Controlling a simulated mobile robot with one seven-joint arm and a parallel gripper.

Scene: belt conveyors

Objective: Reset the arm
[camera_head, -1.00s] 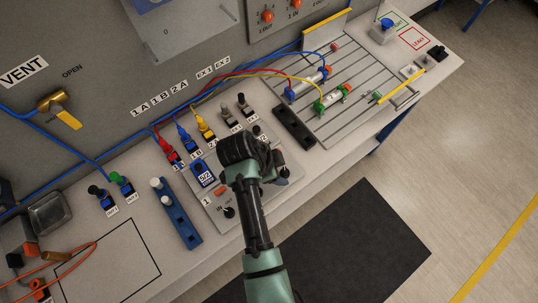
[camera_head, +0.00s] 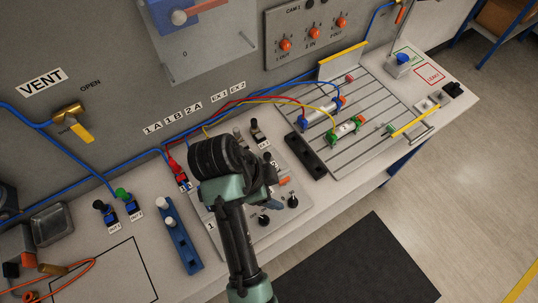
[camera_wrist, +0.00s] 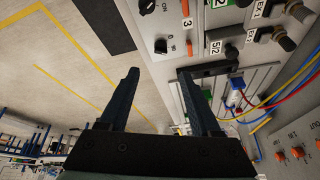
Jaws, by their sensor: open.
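My arm rises from the bottom of the head view, and its wrist is over the valve panel (camera_head: 280,215) on the bench. My gripper (camera_wrist: 168,75) shows in the wrist view with its two dark fingers apart and nothing between them.
A blue block with white pegs (camera_head: 178,235) stands left of my arm. A red plug (camera_head: 177,170) with its hose is close behind it. A slotted plate (camera_head: 365,115) with cylinders and hoses lies right. A yellow valve handle (camera_head: 82,132) is on the wall. Floor in front is open.

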